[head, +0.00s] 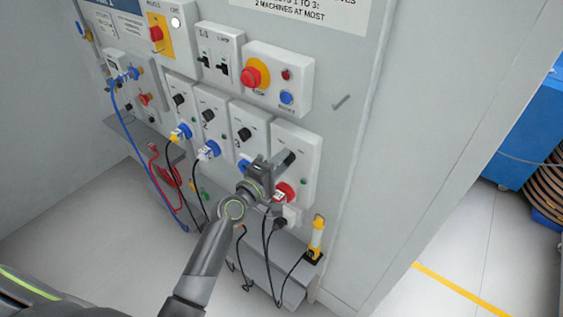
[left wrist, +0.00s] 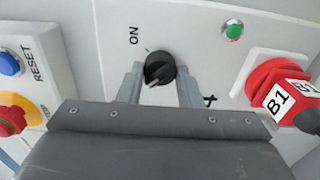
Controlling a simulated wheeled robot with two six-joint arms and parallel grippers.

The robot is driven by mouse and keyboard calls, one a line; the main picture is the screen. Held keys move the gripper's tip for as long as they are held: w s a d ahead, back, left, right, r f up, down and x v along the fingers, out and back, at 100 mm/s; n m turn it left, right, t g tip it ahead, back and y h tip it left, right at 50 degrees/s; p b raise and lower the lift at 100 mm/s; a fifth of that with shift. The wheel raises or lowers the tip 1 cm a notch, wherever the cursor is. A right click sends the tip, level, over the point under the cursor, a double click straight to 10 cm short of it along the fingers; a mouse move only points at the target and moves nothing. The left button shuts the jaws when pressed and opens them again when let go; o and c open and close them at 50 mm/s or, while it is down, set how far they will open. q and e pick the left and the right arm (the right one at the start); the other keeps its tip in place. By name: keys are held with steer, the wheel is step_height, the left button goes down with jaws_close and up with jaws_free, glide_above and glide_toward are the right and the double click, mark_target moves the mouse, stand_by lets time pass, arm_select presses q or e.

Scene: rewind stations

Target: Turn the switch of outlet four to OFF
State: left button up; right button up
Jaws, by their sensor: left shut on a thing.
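The black rotary switch (left wrist: 158,70) of outlet four sits between the two fingers of my left gripper (left wrist: 160,87) in the left wrist view. The fingers are shut on its sides. A white line shows at the knob's lower edge, on the side away from the word ON. A partly covered 4 shows by the right finger. A red plug (left wrist: 280,92) labelled B1 is in this outlet, with a green lamp (left wrist: 232,30) nearby. My right gripper is not in view.
Left of this outlet are more outlets with black switches (head: 245,134) and blue plugs (head: 209,150). A stop button (head: 252,77) is above. Cables hang over a grey ledge (head: 290,290) below. A yellow-and-black object (head: 317,238) stands on the ledge's right end.

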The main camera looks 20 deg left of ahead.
arm_select(q)
steer(key=o, duration=1)
steer(key=shift+s, duration=0.1)
steer(key=b+v, duration=0.4)
steer(key=v, duration=1.3)
steer(key=shift+s, duration=0.1)
steer(key=shift+a, duration=0.1)
